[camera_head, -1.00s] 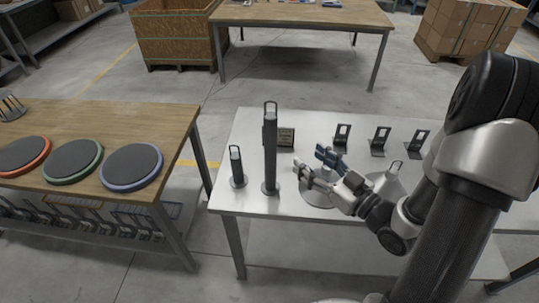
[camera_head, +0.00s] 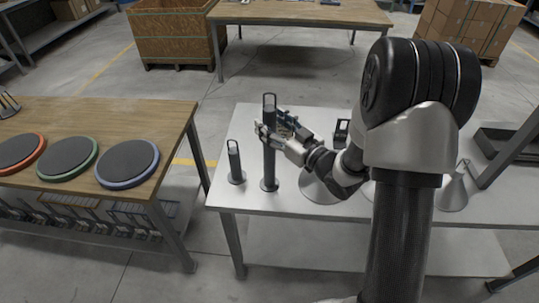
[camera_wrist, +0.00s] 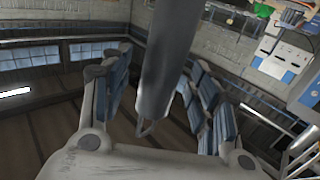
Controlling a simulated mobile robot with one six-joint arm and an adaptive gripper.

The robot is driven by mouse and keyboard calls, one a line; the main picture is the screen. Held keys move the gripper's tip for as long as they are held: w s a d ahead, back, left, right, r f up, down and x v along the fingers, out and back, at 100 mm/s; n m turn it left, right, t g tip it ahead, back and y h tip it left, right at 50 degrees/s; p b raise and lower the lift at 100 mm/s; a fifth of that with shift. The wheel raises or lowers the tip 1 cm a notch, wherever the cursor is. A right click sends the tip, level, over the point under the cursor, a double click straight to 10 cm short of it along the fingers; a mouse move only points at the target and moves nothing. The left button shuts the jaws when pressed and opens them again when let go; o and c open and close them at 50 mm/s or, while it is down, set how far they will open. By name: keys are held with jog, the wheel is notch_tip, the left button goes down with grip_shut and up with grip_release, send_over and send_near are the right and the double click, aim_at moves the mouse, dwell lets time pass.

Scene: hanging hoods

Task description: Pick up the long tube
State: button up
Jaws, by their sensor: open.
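The long tube (camera_head: 269,165) is dark grey with a wire loop on top. It stands upright on the white table near its left end. My gripper (camera_head: 270,128) is at the tube's upper part, with its fingers open around it. In the wrist view, the long tube (camera_wrist: 169,55) rises between the two spread blue-padded fingers. A gap shows on both sides there, wider at the left finger (camera_wrist: 108,82) than at the right finger (camera_wrist: 203,100). A shorter tube (camera_head: 235,163) with a loop stands to the left.
A pale cone-shaped hood (camera_head: 316,190) stands right of the tube, partly behind my arm; another hood (camera_head: 454,192) stands further right. A black bracket (camera_head: 341,132) is behind. A wooden table (camera_head: 110,120) with several round plates is at the left, across a gap.

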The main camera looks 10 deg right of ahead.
jog(key=shift+x, duration=0.8)
jog(key=shift+r, duration=0.1)
jog(key=shift+c, duration=0.3)
grip_shut()
